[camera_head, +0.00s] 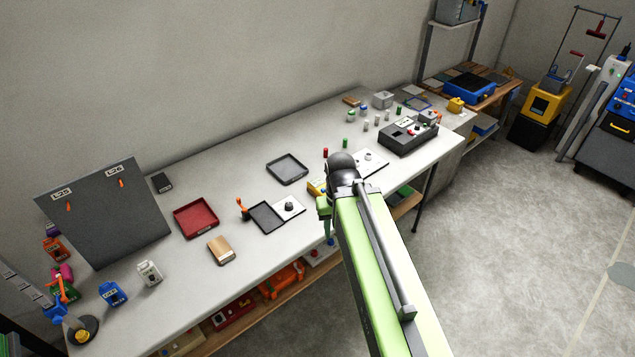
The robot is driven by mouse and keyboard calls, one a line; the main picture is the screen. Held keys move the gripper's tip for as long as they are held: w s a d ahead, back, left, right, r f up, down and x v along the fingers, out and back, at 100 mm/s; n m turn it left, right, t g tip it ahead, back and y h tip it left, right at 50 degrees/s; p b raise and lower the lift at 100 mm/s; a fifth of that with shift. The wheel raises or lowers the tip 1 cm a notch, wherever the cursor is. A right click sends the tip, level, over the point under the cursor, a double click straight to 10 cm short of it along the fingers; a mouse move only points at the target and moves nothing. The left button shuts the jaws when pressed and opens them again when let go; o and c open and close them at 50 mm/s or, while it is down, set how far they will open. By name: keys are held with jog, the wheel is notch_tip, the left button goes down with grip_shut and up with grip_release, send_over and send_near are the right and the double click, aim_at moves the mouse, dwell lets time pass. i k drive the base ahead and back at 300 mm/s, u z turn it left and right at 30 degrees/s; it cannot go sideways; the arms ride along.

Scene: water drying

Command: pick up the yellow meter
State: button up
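My lime-green arm reaches up from the bottom right to the front edge of the long white workbench (190,260). My gripper (325,212) is at its far end, mostly hidden behind the arm, and its opening cannot be made out. A small yellow object (316,187), which may be the yellow meter, lies on the bench just left of the arm's black joint. It is partly covered by my arm, and I cannot tell whether my gripper touches it. Another small yellow item (455,105) sits at the far right end, too small to identify.
A dark control box (407,137) stands to the right. A grey panel (100,210) stands at the left end.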

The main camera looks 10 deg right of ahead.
aim_at(316, 184)
jog(key=i, duration=1.35)
jog(key=z, duration=0.05)
